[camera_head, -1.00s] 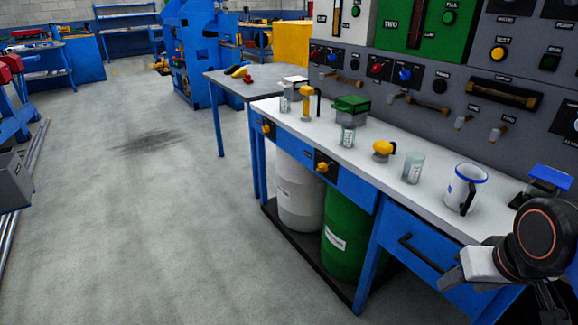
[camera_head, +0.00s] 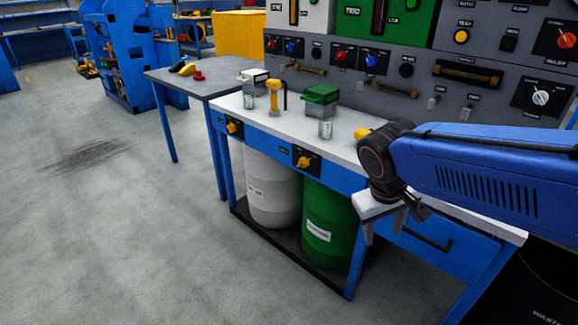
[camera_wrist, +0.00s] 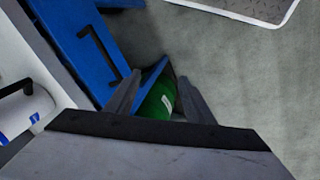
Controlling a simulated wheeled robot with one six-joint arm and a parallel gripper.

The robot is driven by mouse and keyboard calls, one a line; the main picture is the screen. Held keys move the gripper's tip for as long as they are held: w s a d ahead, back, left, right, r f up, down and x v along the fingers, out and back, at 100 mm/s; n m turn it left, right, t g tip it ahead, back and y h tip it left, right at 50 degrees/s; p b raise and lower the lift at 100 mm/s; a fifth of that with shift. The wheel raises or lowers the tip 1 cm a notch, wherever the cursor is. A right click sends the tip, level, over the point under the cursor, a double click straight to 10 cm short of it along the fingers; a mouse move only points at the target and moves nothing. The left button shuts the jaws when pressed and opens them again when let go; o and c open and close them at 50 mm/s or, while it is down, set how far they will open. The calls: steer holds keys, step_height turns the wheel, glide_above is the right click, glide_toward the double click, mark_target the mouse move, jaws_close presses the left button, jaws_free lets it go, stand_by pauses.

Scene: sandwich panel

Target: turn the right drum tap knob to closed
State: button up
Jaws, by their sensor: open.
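The right drum tap knob (camera_head: 305,161) is yellow on a black plate on the blue front of the workbench, above the green drum (camera_head: 328,226). A like yellow knob (camera_head: 233,127) sits further left above the white drum (camera_head: 272,188). My gripper (camera_head: 385,232) is open and empty, its fingers pointing down in front of the bench, to the right of the right knob and apart from it. In the wrist view my two fingers (camera_wrist: 160,76) are spread, with part of the green drum (camera_wrist: 158,103) showing between them. The knob does not show in the wrist view.
The white benchtop (camera_head: 345,146) carries a green-lidded container (camera_head: 321,95), a small beaker (camera_head: 326,128) and other items. A drawer handle (camera_head: 427,239) juts from the front, behind my gripper. The floor (camera_head: 130,230) to the left is clear.

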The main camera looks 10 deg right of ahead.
steer(key=w+a+f+n+g+h, duration=0.1)
steer(key=w+h, duration=0.4)
steer(key=w, duration=0.4)
steer(key=n+t+h, duration=0.5)
steer(key=t+h, duration=0.2)
steer(key=t, duration=0.3)
glide_toward(299, 165)
steer(key=x, duration=0.9)
steer(key=shift+d, duration=0.2)
steer(key=c, duration=1.1)
steer(key=shift+o, duration=0.2)
